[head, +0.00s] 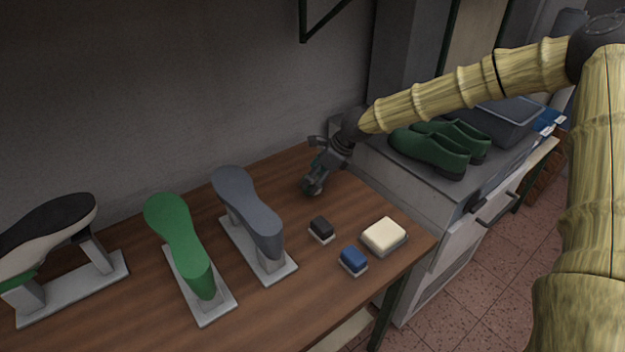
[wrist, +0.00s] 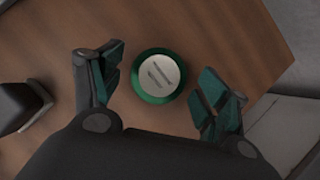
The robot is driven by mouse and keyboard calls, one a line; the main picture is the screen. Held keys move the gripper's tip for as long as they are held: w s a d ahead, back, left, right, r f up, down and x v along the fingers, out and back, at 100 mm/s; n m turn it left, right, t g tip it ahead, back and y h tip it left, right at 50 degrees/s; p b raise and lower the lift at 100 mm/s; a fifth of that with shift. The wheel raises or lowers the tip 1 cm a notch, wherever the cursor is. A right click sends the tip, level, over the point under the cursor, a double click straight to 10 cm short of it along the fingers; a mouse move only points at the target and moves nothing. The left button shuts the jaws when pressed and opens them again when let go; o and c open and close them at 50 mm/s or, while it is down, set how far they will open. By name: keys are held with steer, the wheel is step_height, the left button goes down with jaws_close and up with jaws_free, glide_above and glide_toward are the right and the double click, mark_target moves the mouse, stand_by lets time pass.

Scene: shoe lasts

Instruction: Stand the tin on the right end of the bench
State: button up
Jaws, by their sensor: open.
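The tin (wrist: 158,76) is round and green with a pale lid bearing dark marks. In the wrist view it sits on the wooden bench (wrist: 215,40), between the two fingers as seen from above. My gripper (wrist: 160,84) is open and empty, with green pads on both sides of the tin; I cannot tell whether the fingertips are down around it or above it. In the head view my gripper (head: 316,172) is low over the back of the bench (head: 190,328), right of the grey last.
A grey last (head: 250,210), a green last (head: 180,245) and a black-and-white one (head: 50,235) stand to the left. A black block (head: 321,229), a blue block (head: 353,261) and a cream block (head: 384,236) lie near the right end. Green shoes (head: 430,150) rest on the cabinet beyond.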

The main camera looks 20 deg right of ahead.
steer(key=b+v, duration=0.1)
steer(key=v, duration=0.9)
